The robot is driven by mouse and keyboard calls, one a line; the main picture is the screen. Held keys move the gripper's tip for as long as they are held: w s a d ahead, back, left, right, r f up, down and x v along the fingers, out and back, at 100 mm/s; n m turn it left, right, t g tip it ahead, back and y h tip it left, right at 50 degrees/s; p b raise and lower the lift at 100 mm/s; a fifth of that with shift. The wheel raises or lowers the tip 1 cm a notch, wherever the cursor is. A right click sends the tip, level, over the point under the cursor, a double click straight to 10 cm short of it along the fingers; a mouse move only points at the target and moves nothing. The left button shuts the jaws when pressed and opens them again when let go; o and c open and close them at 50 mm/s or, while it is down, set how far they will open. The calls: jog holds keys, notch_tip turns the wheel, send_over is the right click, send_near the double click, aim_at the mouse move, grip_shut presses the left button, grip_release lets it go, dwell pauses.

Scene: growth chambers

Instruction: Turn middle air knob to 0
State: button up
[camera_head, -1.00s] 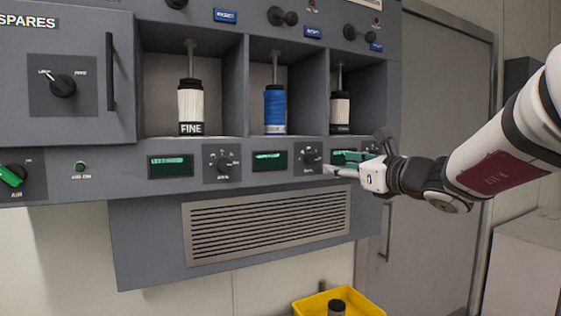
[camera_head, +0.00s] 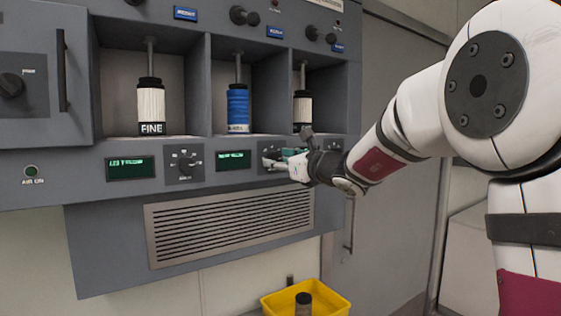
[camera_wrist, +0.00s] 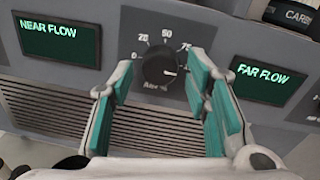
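The black air knob (camera_wrist: 160,68) sits between the displays reading NEAR FLOW (camera_wrist: 60,40) and FAR FLOW (camera_wrist: 262,80) in the wrist view. Its dial shows 0, 25, 50 and 75, with "AIR %" below. A small white mark on the knob lies toward its right side. My gripper (camera_wrist: 160,88) is open, with its green-padded fingers on either side of the knob in the picture; I cannot tell whether they touch it. In the head view my gripper (camera_head: 275,159) is at the panel, right of the second display (camera_head: 233,160), and partly hides this knob.
Another dial (camera_head: 185,163) is further left on the panel. Bottles, including a white one marked FINE (camera_head: 151,105) and a blue one (camera_head: 238,107), stand in the bays above. A vent grille (camera_head: 230,225) and a yellow bin (camera_head: 275,301) are below.

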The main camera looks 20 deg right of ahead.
grip_shut()
